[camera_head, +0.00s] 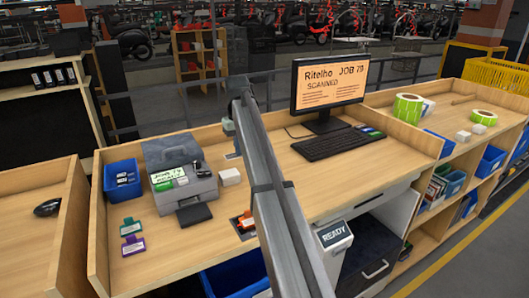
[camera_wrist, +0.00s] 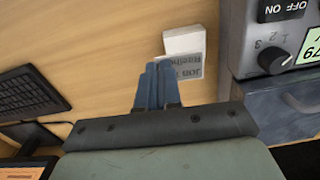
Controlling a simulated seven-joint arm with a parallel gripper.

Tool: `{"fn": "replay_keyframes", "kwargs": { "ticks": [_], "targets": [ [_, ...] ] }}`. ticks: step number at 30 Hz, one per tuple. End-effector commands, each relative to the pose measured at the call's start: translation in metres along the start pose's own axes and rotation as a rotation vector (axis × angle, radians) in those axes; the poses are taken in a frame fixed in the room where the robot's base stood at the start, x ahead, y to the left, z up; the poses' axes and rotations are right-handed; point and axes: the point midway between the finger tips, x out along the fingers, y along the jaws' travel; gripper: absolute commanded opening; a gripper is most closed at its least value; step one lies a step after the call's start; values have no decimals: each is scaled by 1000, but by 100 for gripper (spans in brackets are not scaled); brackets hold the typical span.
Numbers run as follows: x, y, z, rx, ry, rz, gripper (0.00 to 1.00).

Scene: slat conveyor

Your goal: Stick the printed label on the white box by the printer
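The white box (camera_head: 230,177) stands on the wooden bench just right of the grey printer (camera_head: 181,170). In the wrist view the white box (camera_wrist: 184,41) is just beyond my fingertips, and the printer (camera_wrist: 280,75) is at the right. My gripper (camera_wrist: 158,70) has its blue-grey fingers close together. The greyish printed label (camera_wrist: 190,67) shows from behind the fingers, its text upside down, and appears held by them. It overlaps the near edge of the box in the picture; I cannot tell whether they touch.
A monitor (camera_head: 328,82) and keyboard (camera_head: 337,143) stand right of my arm. A blue bin (camera_head: 122,180) is left of the printer, with green (camera_head: 131,227) and purple (camera_head: 133,245) items in front. An orange item (camera_head: 246,221) lies near my arm. Bare bench surrounds the box.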

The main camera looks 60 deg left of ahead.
Motion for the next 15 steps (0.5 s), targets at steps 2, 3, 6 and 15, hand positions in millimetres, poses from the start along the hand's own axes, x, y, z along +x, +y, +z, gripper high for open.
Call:
{"fn": "replay_keyframes", "kwargs": {
  "ticks": [2, 3, 6, 15],
  "targets": [
    [-2, -10, -5, -12, 0, 0, 0],
    [-3, -13, -6, -16, 0, 0, 0],
    [-3, -16, -8, -20, 0, 0, 0],
    [8, -17, -7, -21, 0, 0, 0]
  ]
}}
